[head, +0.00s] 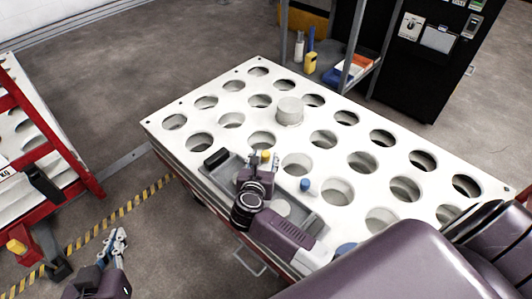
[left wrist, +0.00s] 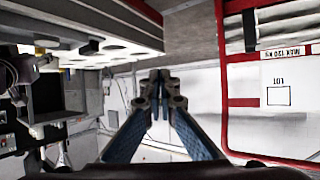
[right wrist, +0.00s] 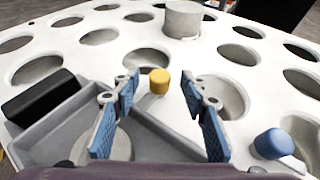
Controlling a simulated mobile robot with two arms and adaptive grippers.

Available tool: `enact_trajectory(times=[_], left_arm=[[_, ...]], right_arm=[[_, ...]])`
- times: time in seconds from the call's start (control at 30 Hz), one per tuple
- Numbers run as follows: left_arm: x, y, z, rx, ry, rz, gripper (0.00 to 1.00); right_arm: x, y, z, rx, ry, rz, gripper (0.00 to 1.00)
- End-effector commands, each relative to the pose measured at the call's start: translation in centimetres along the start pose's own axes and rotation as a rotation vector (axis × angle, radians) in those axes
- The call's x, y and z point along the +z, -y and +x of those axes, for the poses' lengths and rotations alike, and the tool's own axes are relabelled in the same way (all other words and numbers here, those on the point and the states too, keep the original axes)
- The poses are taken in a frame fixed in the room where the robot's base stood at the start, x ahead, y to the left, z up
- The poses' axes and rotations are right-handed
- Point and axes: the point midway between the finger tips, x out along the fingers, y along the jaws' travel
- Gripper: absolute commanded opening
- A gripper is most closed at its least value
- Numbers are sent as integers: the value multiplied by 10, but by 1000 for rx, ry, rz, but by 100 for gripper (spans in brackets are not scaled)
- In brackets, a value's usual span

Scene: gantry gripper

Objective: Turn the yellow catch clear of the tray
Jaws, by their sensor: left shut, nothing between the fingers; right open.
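The yellow catch (head: 265,156) is a small upright knob at the far edge of the grey tray (head: 318,224), on the white perforated table. In the right wrist view the yellow catch (right wrist: 159,82) stands between the fingertips of my open right gripper (right wrist: 161,92), with a gap on each side. A short pale piece shows at its foot; whether it overlaps the tray rim I cannot tell. In the head view my right gripper (head: 259,170) is over the tray. My left gripper (head: 118,240) is shut and empty, off the table's left side; it also shows in the left wrist view (left wrist: 160,80).
A blue catch (right wrist: 272,143) stands right of the yellow one. A black handle (head: 215,158) is at the tray's left end. A grey cylinder (head: 289,110) sits farther back on the table. A red-framed rack (head: 60,140) stands left; a shelf (head: 335,72) stands behind.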

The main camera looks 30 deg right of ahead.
Motion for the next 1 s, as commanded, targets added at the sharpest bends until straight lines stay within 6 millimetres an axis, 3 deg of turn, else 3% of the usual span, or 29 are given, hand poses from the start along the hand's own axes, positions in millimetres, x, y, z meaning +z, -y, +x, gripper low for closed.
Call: enact_trajectory(times=[0.1, 0.3, 0.7, 1.0], left_arm=[[-22, -3, 3, 6, -101, 0, 0], [-50, -6, 2, 13, -221, -1, 0], [-61, -7, 0, 15, -265, -1, 0], [-60, -7, 0, 15, -263, -1, 0]], right_arm=[[0, 1, 18, -2, 3, -2, 40], [0, 0, 33, 0, 2, -1, 40], [0, 0, 39, 0, 0, 0, 40], [0, 0, 39, 0, 0, -1, 9]])
